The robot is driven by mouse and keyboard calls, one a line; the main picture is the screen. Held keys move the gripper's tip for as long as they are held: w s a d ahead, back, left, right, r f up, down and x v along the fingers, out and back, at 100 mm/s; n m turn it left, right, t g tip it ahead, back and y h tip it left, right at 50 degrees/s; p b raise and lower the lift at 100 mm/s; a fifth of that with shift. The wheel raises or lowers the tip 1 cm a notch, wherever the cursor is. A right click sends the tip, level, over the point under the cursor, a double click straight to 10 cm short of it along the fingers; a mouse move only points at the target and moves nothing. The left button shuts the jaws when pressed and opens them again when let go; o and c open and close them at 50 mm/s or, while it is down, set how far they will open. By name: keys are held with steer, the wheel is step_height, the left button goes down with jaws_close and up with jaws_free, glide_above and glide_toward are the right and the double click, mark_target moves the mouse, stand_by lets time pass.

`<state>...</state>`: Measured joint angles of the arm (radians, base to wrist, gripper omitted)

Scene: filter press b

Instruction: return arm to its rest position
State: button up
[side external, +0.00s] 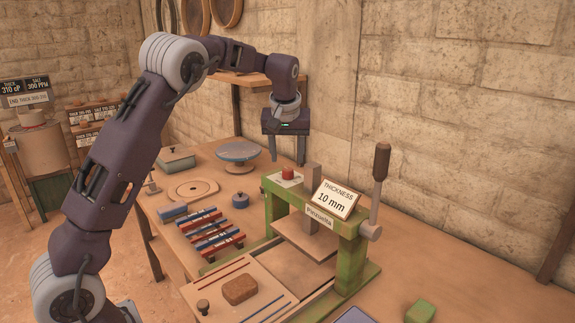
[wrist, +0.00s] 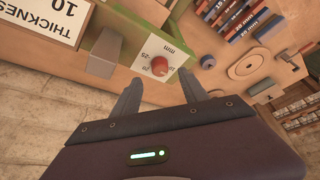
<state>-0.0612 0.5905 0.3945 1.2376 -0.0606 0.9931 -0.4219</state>
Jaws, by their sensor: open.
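My gripper (side external: 287,150) is raised above the back end of the green press (side external: 268,205), fingers pointing down, open and empty. In the wrist view its two fingers (wrist: 161,80) are spread apart with nothing between them. The red knob (side external: 288,174) on the press's white dial plate lies below the fingertips; in the wrist view the red knob (wrist: 159,66) appears just past them, and I see no contact. The press's display reads "THICKNESS 10 mm" (side external: 335,198).
A lever with a dark handle (side external: 381,165) stands upright at the press's right. A brown block (side external: 240,289) lies on the front board, a green cube (side external: 420,311) at the front right. Red and blue bars (side external: 212,232), a round wooden plate (side external: 193,189) and a blue-grey dish (side external: 238,151) sit left of the press.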

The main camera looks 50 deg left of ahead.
steer(key=shift+s+d+r, duration=0.2)
steer(key=shift+r, duration=0.45)
steer(key=s+d+r+m+t+h, duration=0.15)
steer(key=s+d+r, duration=0.25)
steer(key=s+d, duration=0.45)
steer(key=s+d+r+m+h, duration=0.1)
steer(key=s+d+r+m, duration=0.3)
steer(key=s, duration=0.7)
steer(key=s+d+f+m, duration=0.2)
steer(key=s+d+f, duration=0.1)
steer(key=s, duration=0.5)
steer(key=s+d+f+m+t, duration=0.1)
steer(key=s+d+f, duration=0.2)
steer(key=s, duration=0.5)
steer(key=shift+s+d+f+m+h, duration=0.15)
steer(key=shift+s+f+m+h, duration=0.1)
steer(key=shift+f+m+h, duration=0.15)
steer(key=shift+c, duration=0.4)
